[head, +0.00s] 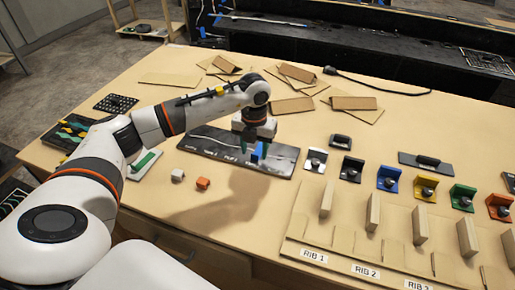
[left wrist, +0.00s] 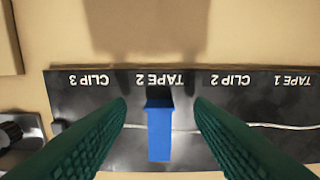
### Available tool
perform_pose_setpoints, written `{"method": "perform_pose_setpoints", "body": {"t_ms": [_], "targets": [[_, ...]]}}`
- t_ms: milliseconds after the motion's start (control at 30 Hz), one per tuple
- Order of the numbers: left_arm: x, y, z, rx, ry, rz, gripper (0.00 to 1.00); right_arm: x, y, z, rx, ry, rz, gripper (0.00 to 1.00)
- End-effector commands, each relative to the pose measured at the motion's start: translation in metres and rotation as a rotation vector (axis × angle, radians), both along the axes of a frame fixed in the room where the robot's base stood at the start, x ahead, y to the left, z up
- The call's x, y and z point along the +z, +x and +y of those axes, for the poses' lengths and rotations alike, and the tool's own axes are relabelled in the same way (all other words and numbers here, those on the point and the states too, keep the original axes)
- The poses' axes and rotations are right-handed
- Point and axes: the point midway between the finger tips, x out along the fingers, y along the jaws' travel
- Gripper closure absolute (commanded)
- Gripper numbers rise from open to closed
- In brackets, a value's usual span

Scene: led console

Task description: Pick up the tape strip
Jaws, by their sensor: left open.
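The blue tape strip (left wrist: 159,132) stands at the TAPE 2 label of a dark board (left wrist: 90,90). In the left wrist view it lies between the two green fingers of my open left gripper (left wrist: 159,106), with a gap on each side. In the head view the left gripper (head: 256,146) is over the right half of the dark board (head: 200,143), and the blue strip (head: 255,157) shows at its fingertips, partly hidden. A thin white line (left wrist: 260,125) runs along the board, passing by the strip. My right gripper is not in view.
A console with upright ribs (head: 374,212) and a row of coloured clips (head: 388,178) stands at the right. An orange block (head: 203,183) and a white block (head: 178,175) lie in front of the board. Flat brown pieces (head: 354,103) lie behind.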

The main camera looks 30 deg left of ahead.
Motion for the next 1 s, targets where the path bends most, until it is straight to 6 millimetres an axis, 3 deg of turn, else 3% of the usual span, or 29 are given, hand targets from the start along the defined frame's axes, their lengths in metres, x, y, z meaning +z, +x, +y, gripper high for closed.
{"method": "perform_pose_setpoints", "body": {"t_ms": [133,367,667,1000], "targets": [[-0.014,0.000,0.000,-0.001,0.000,0.001,0.52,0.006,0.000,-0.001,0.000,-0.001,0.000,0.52],[-0.017,0.001,0.000,-0.001,-0.001,-0.001,0.52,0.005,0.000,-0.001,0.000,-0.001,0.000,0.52],[-0.017,0.001,0.000,0.000,-0.001,-0.001,0.98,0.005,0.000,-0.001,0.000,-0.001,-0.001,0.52],[-0.015,0.001,0.000,0.000,0.000,-0.003,1.00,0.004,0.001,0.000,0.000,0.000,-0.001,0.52]]}}
